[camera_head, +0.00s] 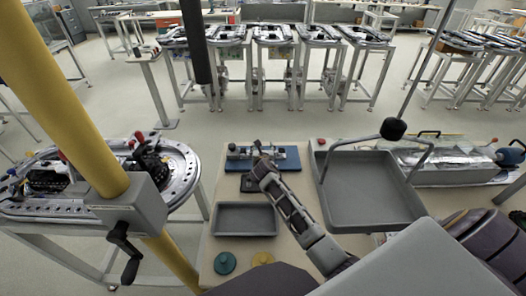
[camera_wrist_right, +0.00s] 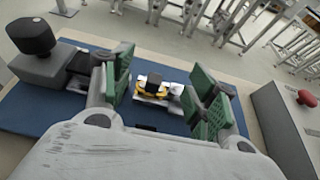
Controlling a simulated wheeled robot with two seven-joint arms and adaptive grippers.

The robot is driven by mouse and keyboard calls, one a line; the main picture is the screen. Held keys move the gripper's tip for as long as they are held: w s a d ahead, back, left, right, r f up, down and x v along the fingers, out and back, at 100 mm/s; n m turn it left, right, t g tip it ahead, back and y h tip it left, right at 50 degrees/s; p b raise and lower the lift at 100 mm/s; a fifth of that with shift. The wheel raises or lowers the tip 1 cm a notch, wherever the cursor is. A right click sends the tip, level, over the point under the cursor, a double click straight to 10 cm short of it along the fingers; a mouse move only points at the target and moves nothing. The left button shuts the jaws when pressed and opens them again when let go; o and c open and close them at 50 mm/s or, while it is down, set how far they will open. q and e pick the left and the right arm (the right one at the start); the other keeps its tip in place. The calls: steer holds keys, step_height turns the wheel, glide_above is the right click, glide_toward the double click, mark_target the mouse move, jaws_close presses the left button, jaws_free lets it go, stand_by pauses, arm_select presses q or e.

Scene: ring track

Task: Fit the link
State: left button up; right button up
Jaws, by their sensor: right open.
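A blue plate (camera_head: 290,163) lies on the light table and carries a metal fixture (camera_head: 250,152). In the right wrist view the blue plate (camera_wrist_right: 30,105) shows with a small yellow and black piece (camera_wrist_right: 152,88) on silver metal parts, probably the link. My right gripper (camera_wrist_right: 165,95) is open, with its green-padded fingers on either side of that piece in the picture. I cannot tell whether they touch it. In the head view my right gripper (camera_head: 262,152) is small and over the plate. My left gripper is not in view.
An empty grey tray (camera_head: 246,234) is in front of the plate. A larger grey tray (camera_head: 366,225) with a handle stands to the right. Green (camera_head: 225,263) and yellow (camera_head: 262,259) discs lie near the front. A yellow post (camera_head: 60,90) and a ring track (camera_head: 180,190) are left.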

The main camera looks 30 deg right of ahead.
steer(key=shift+s+f, duration=0.1)
steer(key=shift+f, duration=0.1)
steer(key=shift+w+r, duration=0.2)
steer(key=shift+r, duration=0.3)
steer(key=shift+s+r, duration=0.15)
steer(key=shift+s, duration=0.05)
steer(key=v, duration=1.1)
steer(key=shift+s+r, duration=0.25)
steer(key=shift+a, duration=0.1)
stand_by(0.4)
